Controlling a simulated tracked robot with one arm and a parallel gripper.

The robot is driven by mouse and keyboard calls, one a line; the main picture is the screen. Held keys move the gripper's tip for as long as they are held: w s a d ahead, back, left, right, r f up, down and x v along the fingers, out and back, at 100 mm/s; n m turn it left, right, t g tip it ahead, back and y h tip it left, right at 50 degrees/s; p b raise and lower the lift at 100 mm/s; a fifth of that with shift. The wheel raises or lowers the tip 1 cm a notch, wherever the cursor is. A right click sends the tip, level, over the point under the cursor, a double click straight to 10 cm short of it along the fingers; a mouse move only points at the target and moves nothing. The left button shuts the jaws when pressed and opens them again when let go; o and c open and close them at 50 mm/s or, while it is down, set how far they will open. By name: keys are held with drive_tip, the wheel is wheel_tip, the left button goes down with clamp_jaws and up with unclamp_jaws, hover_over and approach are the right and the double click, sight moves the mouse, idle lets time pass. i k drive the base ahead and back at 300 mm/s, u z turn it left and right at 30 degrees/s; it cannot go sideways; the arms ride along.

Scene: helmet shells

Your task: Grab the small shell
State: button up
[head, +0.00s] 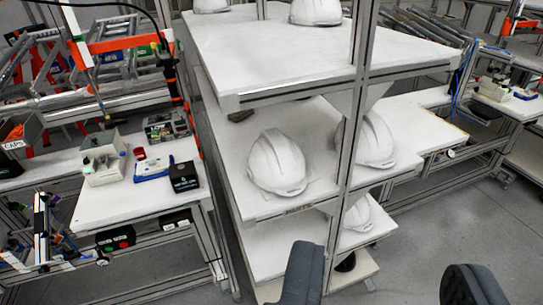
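Several white helmet shells stand on a shelf rack. One shell (277,163) is on the middle shelf, left of the front post. A second shell (375,143) is on the same level, partly behind that post. A third shell (360,216) is on the level below and looks smaller, partly hidden by the post and the shelf above. Two more, a shell (317,10) and another shell (210,4), are cut off at the top edge. I cannot tell for sure which is the small one. My gripper (385,257) is open and empty, in front of the rack, its dark fingers wide apart.
The rack's metal post (349,150) stands before the shells. A workbench (120,200) with small boxes and devices is at left. Another bench (420,115) is at right. Grey floor (430,225) at lower right is clear. A dark object (346,262) lies on the lowest shelf.

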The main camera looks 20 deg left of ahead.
sight(276, 164)
drive_tip(key=u, duration=0.05)
drive_tip(key=i, duration=0.9)
drive_tip(key=z, duration=0.1)
